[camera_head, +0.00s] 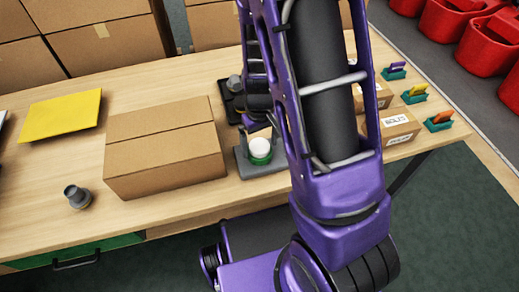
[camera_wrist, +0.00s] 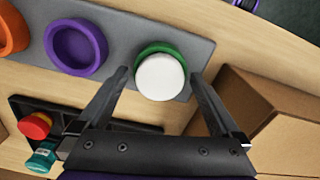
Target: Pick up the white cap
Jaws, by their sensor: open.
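The white cap (camera_head: 260,146) sits in a green ring (camera_head: 262,158) on a grey holder (camera_head: 245,167) on the table, right of the cardboard box. In the wrist view the white cap (camera_wrist: 160,77) shows from above as a round disc, with the green ring (camera_wrist: 153,48) partly visible around it. My gripper (camera_wrist: 162,72) is open, with one finger on each side of the cap. I see gaps between the fingers and the cap. In the head view my arm hides most of the gripper.
A purple ring (camera_wrist: 76,48) and an orange ring (camera_wrist: 12,28) are on the same grey holder. A black tray with a red knob (camera_wrist: 35,125) and a teal part (camera_wrist: 42,156) lies nearby. A large cardboard box (camera_head: 165,150) stands close on the other side.

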